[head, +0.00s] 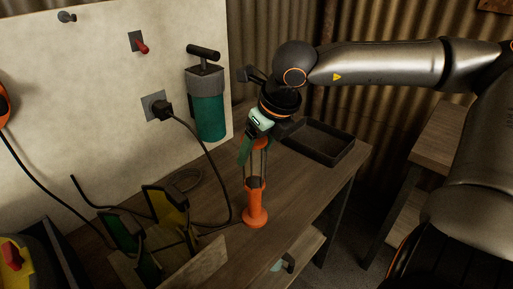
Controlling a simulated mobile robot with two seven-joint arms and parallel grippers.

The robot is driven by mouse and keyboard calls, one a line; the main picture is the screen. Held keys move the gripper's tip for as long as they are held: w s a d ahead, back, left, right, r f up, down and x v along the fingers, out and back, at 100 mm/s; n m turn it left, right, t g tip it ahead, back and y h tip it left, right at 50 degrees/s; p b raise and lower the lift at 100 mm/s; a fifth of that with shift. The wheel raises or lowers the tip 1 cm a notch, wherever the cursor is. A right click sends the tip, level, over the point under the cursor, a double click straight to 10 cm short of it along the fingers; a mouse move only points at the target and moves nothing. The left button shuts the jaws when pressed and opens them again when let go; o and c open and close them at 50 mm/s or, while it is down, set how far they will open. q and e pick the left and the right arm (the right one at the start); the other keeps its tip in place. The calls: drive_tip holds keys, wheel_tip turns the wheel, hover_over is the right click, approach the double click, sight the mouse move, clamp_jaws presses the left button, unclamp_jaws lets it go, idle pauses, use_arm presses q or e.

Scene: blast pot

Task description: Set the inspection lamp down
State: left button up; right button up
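The inspection lamp (255,205) has an orange handle with a flared end, a wire cage above it and an orange cap on top. It is upright over the wooden workbench (305,185), handle end down; I cannot tell whether it touches the bench top. My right gripper (254,146) comes from above and is shut on the lamp's upper end, its green fingers partly hiding the cap. A black cable runs from the lamp's lower end toward a plug (162,108) in the wall panel. My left gripper is not in view.
A dark tray (318,142) lies at the bench's back right. A green pump-like cylinder (208,105) is by the panel. A wooden box (195,264) with green and yellow pieces stands at the lower left. The bench around the lamp's right side is bare.

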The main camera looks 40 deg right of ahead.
drive_tip(key=shift+o, duration=1.2)
drive_tip(key=shift+r+p, duration=0.3)
drive_tip(key=shift+p, duration=0.05)
drive_tip(key=v, duration=1.1)
drive_tip(key=shift+s+r, duration=0.15)
drive_tip(key=shift+r, duration=0.2)
idle(0.9)
